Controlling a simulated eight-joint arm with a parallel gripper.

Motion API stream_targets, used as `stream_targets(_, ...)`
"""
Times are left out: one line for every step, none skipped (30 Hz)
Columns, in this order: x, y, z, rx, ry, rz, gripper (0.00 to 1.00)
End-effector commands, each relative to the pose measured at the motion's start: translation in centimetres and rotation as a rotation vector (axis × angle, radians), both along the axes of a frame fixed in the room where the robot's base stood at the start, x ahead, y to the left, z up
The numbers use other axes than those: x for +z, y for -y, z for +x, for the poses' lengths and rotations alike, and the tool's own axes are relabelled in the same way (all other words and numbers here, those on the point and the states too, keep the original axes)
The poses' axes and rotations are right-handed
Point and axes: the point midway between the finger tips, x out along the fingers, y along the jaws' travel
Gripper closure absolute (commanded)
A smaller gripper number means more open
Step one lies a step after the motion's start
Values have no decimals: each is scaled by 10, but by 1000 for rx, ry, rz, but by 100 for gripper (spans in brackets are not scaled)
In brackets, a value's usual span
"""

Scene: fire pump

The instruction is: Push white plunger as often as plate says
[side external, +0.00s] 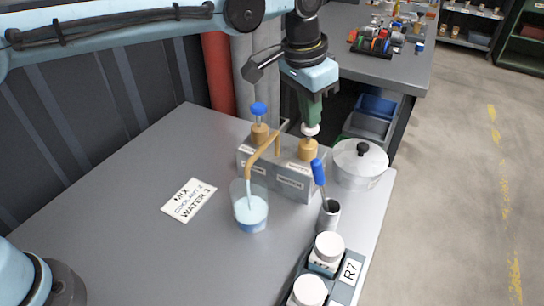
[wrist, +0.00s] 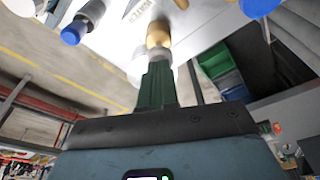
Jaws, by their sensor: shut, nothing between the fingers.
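The plate (side external: 189,200) lies on the table at left and reads "MIX COOLANT 2 WATER 3". The pump block (side external: 284,176) has two brass collars. The white plunger (side external: 311,130) sits over the right brass collar (side external: 308,150), with little stem showing. A blue plunger (side external: 258,109) stands higher over the left collar. My gripper (side external: 312,121) is shut and empty, pointing down with its green fingertips at the white knob's top, seemingly touching it. In the wrist view my gripper (wrist: 156,72) hides part of the white knob. A brass spout (side external: 262,153) leads into a beaker (side external: 249,210) holding pale blue liquid.
A lidded metal pot (side external: 359,163) stands close right of the pump. A metal cup (side external: 329,217) with a blue-handled tool (side external: 318,172) is in front. White-capped jars (side external: 328,247) sit in a tray marked R7. The table's left side is mostly clear.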

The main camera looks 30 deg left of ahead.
Motion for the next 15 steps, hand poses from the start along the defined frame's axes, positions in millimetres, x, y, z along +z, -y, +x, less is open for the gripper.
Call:
stream_targets(-2, 0, 0, 0, -1, 1, 100)
stream_targets(-3, 0, 0, 0, -1, 1, 100)
stream_targets(-5, 0, 0, 0, -1, 1, 100)
stream_targets(-6, 0, 0, 0, -1, 1, 100)
stream_targets(-7, 0, 0, 0, -1, 1, 100)
stream_targets(-9, 0, 0, 0, -1, 1, 100)
stream_targets(-10, 0, 0, 0, -1, 1, 100)
stream_targets(-11, 0, 0, 0, -1, 1, 100)
stream_targets(-12, 0, 0, 0, -1, 1, 100)
stream_targets(-13, 0, 0, 0, -1, 1, 100)
stream_targets(-14, 0, 0, 0, -1, 1, 100)
stream_targets(-16, 0, 0, 0, -1, 1, 100)
stream_targets(-17, 0, 0, 0, -1, 1, 100)
stream_targets(-18, 0, 0, 0, -1, 1, 100)
stream_targets(-19, 0, 0, 0, -1, 1, 100)
